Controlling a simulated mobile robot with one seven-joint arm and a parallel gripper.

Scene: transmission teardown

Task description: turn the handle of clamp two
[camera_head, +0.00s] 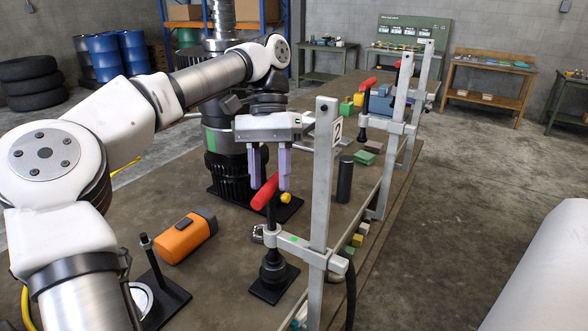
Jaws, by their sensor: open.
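Clamp two (318,200) is a grey upright post with a "2" label at its top, near the right edge of the bench. Its red handle (264,193) sits tilted on top of a dark screw spindle, its upper end pointing right. My gripper (270,186) points down with two pale purple fingers, open and empty. The fingertips are at the upper part of the handle in the picture, one on either side of it. The handle overlaps the fingers partly; whether they touch or are at the same depth, I cannot tell.
Two more clamps with red handles (367,84) stand farther along the bench's right side. An orange tool (185,237) lies at the left, beside a black stand (155,270). A dark cylinder (345,180) stands right of clamp two's post. Small coloured blocks lie near the edge.

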